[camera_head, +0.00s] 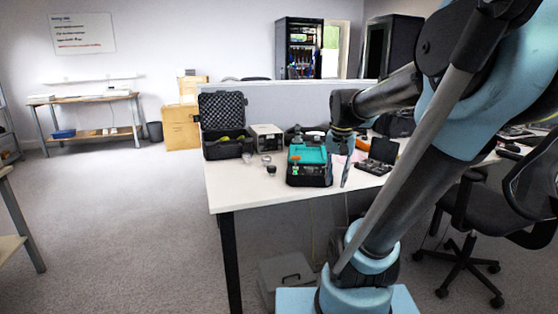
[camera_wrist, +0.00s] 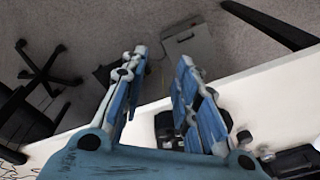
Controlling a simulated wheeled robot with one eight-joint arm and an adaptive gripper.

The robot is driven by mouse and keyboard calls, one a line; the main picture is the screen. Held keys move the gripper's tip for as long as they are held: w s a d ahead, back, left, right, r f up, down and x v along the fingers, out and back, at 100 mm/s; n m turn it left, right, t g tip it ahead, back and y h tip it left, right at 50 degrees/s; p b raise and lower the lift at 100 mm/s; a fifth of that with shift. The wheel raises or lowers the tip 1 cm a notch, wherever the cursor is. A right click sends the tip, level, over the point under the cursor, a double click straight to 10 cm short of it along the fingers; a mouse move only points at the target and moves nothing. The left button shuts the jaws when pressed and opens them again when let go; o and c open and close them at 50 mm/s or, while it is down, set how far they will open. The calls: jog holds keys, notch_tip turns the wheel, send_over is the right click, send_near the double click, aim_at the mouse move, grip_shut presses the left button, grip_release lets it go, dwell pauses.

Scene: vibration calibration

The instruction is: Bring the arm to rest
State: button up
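My arm reaches up from my blue base and bends over the white table (camera_head: 228,192). My gripper (camera_head: 345,180) hangs down above the table's front part, just right of a black case with a teal top (camera_head: 310,157). In the wrist view my gripper (camera_wrist: 163,58) has its two blue fingers apart, with nothing held between them. The carpet and the table's front edge show past the fingers. I cannot tell the exact height of the fingertips above the table.
An open foam-lined black case (camera_head: 223,108), a grey instrument (camera_head: 267,139) and small round parts stand at the table's left. An open dark tool case (camera_head: 380,156) lies right of my gripper. A grey box (camera_head: 287,277) sits under the table; an office chair (camera_head: 470,225) stands right.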

jog(key=s+f+n+t, duration=0.1)
jog(key=s+f+n, duration=0.3)
jog(key=s+f, duration=0.8)
jog(key=shift+s, duration=0.35)
jog(key=shift+w+f, duration=0.15)
jog(key=shift+w, duration=0.35)
jog(key=shift+c, duration=0.5)
